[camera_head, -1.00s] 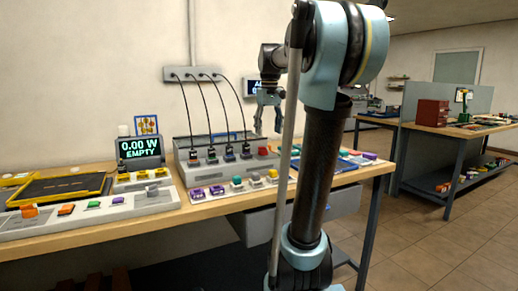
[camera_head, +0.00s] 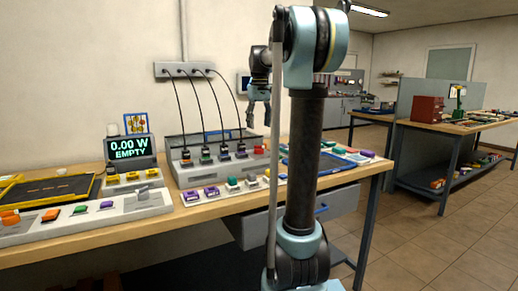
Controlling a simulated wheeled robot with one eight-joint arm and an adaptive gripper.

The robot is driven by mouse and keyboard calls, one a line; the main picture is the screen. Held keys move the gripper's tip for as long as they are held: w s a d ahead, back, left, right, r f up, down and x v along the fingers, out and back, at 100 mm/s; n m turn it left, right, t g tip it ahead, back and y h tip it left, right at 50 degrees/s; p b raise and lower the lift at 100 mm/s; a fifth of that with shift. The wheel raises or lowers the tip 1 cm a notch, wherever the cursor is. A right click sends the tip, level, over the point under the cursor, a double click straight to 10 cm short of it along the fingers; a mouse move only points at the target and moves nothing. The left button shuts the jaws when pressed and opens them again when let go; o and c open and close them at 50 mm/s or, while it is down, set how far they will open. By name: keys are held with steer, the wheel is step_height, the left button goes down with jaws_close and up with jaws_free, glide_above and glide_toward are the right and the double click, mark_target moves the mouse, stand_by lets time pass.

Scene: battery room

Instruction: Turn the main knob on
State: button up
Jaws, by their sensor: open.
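A grey control panel (camera_head: 110,212) lies along the left front of the workbench, with coloured buttons and a grey knob-like part (camera_head: 143,192) near its right end. Which control is the main knob I cannot tell for sure. A display (camera_head: 130,149) behind the panel reads 0.00 W and EMPTY. My gripper (camera_head: 258,119) hangs fingers down, open and empty, above the back right of the bench. It is to the right of the panel and apart from it. My arm hides part of the bench's right side.
A grey box with several plugged black cables (camera_head: 222,158) stands mid-bench beneath a wall socket strip (camera_head: 183,69). A red block (camera_head: 259,149) sits at its right. Purple, green and white parts line the front edge. Another bench (camera_head: 455,126) stands far right, with open floor between.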

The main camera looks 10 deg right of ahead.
mark_target(259, 149)
step_height(259, 149, down, 11)
steer(key=shift+r, duration=0.15)
steer(key=shift+c, duration=0.4)
steer(key=c, duration=1)
